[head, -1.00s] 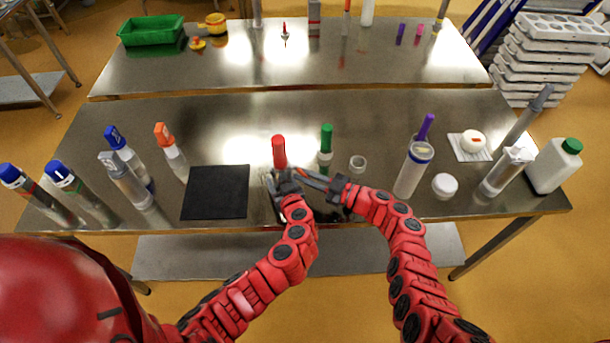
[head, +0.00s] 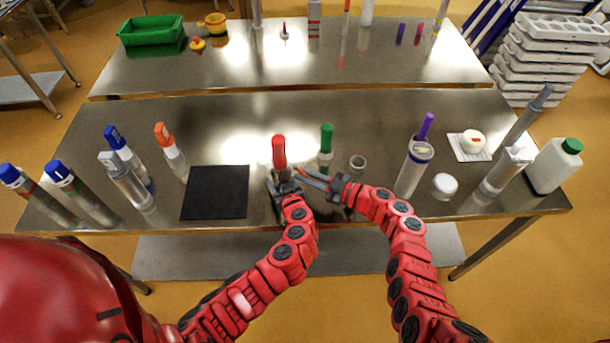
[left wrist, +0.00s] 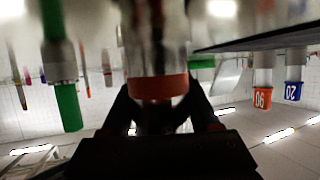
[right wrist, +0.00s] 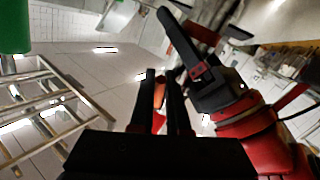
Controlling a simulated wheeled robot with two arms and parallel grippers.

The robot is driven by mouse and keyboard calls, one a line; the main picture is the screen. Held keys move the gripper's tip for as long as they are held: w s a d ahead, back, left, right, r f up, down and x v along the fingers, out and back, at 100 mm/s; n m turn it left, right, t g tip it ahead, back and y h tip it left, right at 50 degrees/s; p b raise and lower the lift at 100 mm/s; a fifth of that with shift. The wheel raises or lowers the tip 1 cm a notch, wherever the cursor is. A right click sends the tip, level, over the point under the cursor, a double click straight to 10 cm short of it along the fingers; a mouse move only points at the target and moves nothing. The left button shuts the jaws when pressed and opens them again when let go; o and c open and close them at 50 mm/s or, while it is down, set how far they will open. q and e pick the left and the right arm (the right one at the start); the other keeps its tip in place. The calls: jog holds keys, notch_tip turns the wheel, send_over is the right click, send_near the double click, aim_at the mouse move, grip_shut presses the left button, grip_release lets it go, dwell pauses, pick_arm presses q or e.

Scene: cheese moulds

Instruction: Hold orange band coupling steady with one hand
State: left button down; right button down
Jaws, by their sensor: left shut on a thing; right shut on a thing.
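A tube with a long red-orange top (head: 279,152) stands upright near the table's front middle; I take it for the orange band coupling. My left gripper (head: 283,184) is shut on its lower part, which the fingers partly hide. In the left wrist view, upside down, an orange band (left wrist: 158,86) circles a clear body between the dark fingers. My right gripper (head: 314,178) is just right of the tube. Its fingers are nearly together, with a small orange piece (right wrist: 159,121) between them in the right wrist view. Whether this piece touches the tube I cannot tell.
A green-capped tube (head: 326,140) and a small clear cup (head: 357,163) stand close behind my right gripper. A black mat (head: 216,192) lies to the left. A white-bodied tube (head: 411,172) and a white jar (head: 445,185) stand to the right.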

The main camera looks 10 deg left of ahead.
jog(key=n+h, duration=0.1)
jog(key=d+r+h, duration=0.1)
jog(key=h, duration=0.1)
jog(key=shift+w+d+r+n+g, duration=0.1)
jog(key=shift+w+r+n+g, duration=0.05)
jog(key=shift+r+n+g, duration=0.2)
jog(key=shift+w+d+r+n+h, duration=0.1)
jog(key=shift+d+r+n+h, duration=0.2)
jog(key=shift+h, duration=0.7)
jog(key=shift+s+d+r+n+h, duration=0.1)
jog(key=shift+r+n+h, duration=0.35)
jog(key=shift+h, duration=0.55)
jog(key=shift+w+d+r+n+h, duration=0.1)
jog(key=shift+d+r+n+h, duration=0.2)
jog(key=shift+h, duration=0.7)
jog(key=shift+r, duration=0.1)
jog(key=c, duration=1.2)
grip_release()
jog(key=shift+o, duration=0.2)
jog(key=v, duration=1.2)
